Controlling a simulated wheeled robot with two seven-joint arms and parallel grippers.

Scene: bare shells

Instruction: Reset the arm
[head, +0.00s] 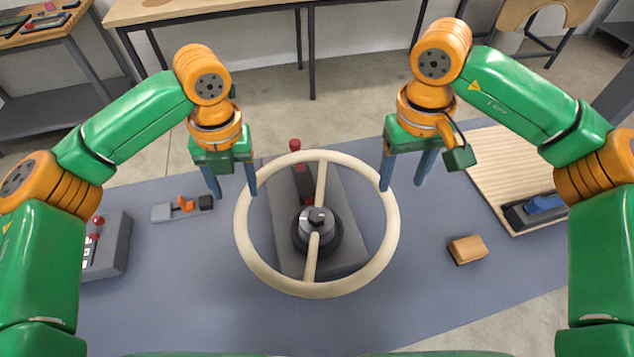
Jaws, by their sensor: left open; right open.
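My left gripper (232,193) points down above the table, with its blue fingers spread and nothing between them. It is at the upper left of a cream steering wheel (249,267). My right gripper (402,186) also points down, open and empty, and its left finger overlaps the wheel's upper right rim in the picture. I cannot tell whether that finger touches the rim. Both arms are bent at the elbow, one on each side of the wheel.
The wheel stands on a dark grey base (344,225) on a blue-grey tabletop (420,300). At left are a button box (117,250) and a small grey device (163,212). At right are a tan block (467,249) and a wooden board (500,180) carrying a dark blue-topped tool (537,210).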

